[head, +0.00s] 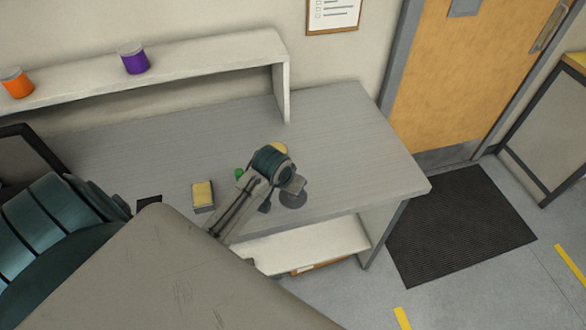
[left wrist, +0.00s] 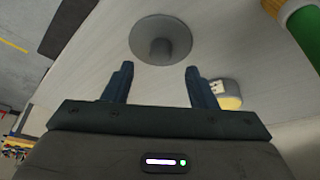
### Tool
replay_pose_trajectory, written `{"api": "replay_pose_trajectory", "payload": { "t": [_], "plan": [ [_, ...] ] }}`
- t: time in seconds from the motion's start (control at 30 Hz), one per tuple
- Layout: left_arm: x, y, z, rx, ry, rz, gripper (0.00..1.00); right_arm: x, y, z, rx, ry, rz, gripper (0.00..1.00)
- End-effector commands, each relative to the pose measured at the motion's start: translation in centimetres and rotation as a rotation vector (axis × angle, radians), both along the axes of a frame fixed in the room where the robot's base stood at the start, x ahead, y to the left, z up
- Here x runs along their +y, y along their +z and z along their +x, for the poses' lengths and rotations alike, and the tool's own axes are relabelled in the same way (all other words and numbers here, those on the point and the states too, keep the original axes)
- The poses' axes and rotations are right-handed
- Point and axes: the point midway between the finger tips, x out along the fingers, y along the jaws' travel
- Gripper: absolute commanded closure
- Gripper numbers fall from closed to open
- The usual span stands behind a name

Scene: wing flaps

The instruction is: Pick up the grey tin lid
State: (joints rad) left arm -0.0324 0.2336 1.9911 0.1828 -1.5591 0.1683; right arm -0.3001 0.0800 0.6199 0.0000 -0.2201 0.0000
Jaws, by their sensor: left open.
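The grey tin lid (head: 293,201) lies flat on the grey worktop near its front edge, partly hidden by my arm in the head view. In the left wrist view the lid (left wrist: 174,28) is a round disc with a short round knob in its middle. My left gripper (left wrist: 158,82) is open and empty, its two fingers apart, with the lid just beyond the fingertips. In the head view my left gripper (head: 281,196) is over the worktop beside the lid. My right gripper is not in view.
A yellow-topped block (head: 203,195) stands left of my arm. A green object (head: 239,174) and a yellow object (head: 280,148) are partly hidden behind my arm. A purple jar (head: 134,60) and an orange jar (head: 16,84) stand on the raised shelf. The worktop's right side is clear.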

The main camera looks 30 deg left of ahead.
Motion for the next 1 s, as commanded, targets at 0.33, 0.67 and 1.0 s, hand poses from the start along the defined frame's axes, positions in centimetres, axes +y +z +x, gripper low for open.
{"api": "replay_pose_trajectory", "payload": {
  "t": [0.33, 0.67, 1.0],
  "plan": [
    [0.1, -3.8, 1.4, 0.002, 0.000, 0.000, 0.48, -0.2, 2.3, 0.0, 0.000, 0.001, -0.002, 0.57],
    [0.1, -4.2, 1.5, 0.001, -0.001, 0.000, 0.56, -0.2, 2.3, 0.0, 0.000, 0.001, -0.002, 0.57],
    [0.1, -4.2, 1.5, 0.000, -0.001, 0.000, 0.96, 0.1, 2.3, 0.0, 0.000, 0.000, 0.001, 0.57]
  ]
}}
